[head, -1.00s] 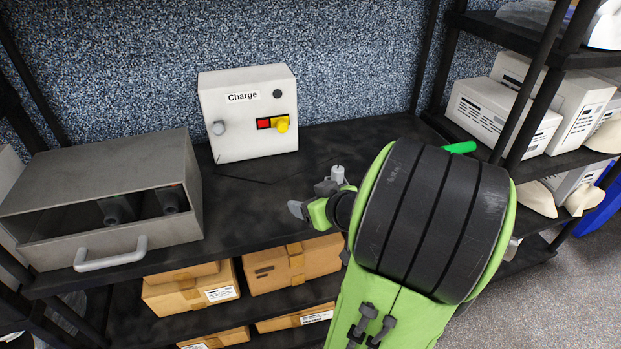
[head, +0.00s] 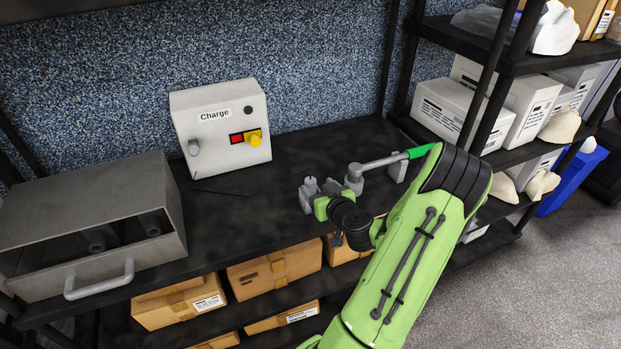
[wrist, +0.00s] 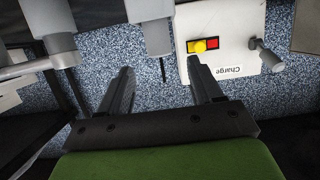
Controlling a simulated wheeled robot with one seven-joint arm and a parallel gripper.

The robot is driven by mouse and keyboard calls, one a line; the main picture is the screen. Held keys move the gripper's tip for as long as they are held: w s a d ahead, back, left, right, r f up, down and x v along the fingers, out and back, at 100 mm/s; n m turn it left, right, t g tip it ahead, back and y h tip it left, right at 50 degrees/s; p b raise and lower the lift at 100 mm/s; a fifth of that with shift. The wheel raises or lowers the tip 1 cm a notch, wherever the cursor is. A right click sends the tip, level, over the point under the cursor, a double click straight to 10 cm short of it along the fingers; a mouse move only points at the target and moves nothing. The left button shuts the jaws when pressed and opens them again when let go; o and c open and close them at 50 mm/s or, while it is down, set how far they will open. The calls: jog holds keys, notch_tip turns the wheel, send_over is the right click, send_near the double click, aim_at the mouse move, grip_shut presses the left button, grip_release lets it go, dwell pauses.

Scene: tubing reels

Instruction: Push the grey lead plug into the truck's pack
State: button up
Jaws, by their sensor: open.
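A small grey upright cylinder (head: 311,184), which looks like the lead plug, stands on the black shelf; a thin dark lead runs toward it from the charge box (head: 222,130). In the wrist view the grey plug (wrist: 158,38), with a dark narrow end, shows between my fingers. My gripper (head: 318,194) is open, its fingers on either side of the plug as seen; I cannot tell whether they touch it. Grey parts with a rod (head: 385,162) and green end stand just right of my gripper, perhaps the truck. The pack's opening cannot be made out.
A grey metal case (head: 95,190) with a handle stands at left. Cardboard boxes (head: 275,268) are on the shelf below. A side rack (head: 455,40) with white boxes is at right. The middle shelf is mostly clear.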

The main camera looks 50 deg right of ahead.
aim_at(311, 181)
jog(key=shift+p+x, duration=0.45)
jog(key=shift+x, duration=0.45)
jog(key=p+x, duration=0.4)
jog(key=shift+w+d, duration=0.1)
jog(key=shift+w, duration=0.2)
jog(key=shift+w+d+f, duration=0.1)
jog(key=shift+f, duration=0.15)
jog(key=shift+f, duration=0.1)
jog(key=c, duration=0.9)
jog(key=shift+c, duration=0.8)
